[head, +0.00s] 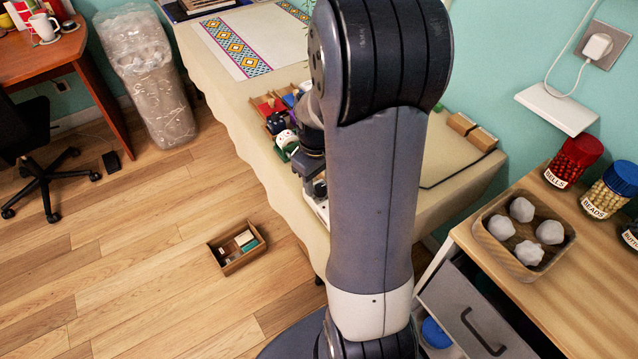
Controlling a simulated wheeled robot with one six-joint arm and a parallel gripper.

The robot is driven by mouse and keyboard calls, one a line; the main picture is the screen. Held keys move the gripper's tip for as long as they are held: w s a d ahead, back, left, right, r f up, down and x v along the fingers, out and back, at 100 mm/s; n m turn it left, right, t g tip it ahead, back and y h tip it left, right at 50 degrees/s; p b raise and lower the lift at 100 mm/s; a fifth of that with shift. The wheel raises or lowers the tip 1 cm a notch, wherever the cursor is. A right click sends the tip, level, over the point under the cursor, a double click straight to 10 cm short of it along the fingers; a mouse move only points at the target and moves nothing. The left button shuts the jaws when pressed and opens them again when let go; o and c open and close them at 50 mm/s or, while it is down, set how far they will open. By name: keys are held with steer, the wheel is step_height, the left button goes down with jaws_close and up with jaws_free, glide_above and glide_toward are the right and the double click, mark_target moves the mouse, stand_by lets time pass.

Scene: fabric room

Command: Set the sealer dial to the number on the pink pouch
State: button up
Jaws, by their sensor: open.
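My gripper (314,182) shows only in part at the left edge of my arm, pointing down over the cloth-covered table. It is open, and its fingertips are mostly hidden by my arm. A white object (321,212) below it, at the table's front edge, may be part of the sealer, but my arm covers most of it. No dial can be made out. I cannot make out a pink pouch or any number on one.
A compartment tray (262,104) of small colourful items is on the cloth-covered table (226,93), left of my arm. A wooden box (238,246) lies on the floor. At right, a wooden cabinet holds a tray (497,254) of whitish lumps and labelled jars (574,160).

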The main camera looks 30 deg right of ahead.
steer(key=shift+f, duration=0.75)
steer(key=shift+d, duration=0.1)
steer(key=shift+c, duration=0.5)
steer(key=c, duration=0.9)
